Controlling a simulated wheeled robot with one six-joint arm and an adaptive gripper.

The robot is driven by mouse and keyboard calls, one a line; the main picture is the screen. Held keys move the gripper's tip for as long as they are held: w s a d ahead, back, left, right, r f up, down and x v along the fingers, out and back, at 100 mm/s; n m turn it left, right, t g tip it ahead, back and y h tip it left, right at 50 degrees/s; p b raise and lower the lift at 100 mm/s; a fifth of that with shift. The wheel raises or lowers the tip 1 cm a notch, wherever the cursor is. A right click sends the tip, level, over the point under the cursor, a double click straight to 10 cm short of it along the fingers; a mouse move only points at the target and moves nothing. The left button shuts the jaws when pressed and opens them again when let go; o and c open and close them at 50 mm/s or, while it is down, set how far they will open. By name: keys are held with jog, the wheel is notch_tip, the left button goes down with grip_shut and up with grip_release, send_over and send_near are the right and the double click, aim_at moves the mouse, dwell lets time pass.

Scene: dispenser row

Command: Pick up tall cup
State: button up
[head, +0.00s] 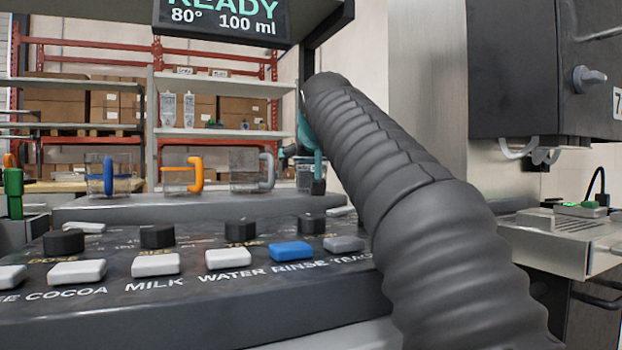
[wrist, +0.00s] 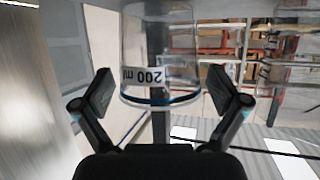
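A clear cup with a "200 ml" label and a dark blue band (wrist: 160,88) is in the wrist view, appearing upside down, and its upper part is cut off by the frame. I take it for the tall cup. My gripper (wrist: 163,88) is open, with one finger on each side of the cup and a visible gap at both sides. In the head view my gripper (head: 312,152) is mostly hidden behind my arm, at the right end of the cup row. A clear vessel (head: 304,176) shows partly behind it there.
Left of it stand clear cups with a blue handle (head: 108,176), an orange handle (head: 194,174) and a grey handle (head: 248,172). A button panel (head: 190,300) lies in front. A dark dispenser box (head: 520,80) and a metal drip tray (head: 560,240) are at right.

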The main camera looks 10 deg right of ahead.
jog(key=c, duration=0.7)
jog(key=shift+c, duration=0.2)
jog(key=shift+r+p, duration=0.35)
jog(key=shift+r, duration=0.1)
jog(key=s+d+r+p, duration=0.4)
jog(key=s+d+r, duration=0.3)
jog(key=r, duration=0.3)
jog(key=shift+s+d+p, duration=0.35)
jog(key=shift+s+d, duration=0.05)
jog(key=shift+d, duration=0.45)
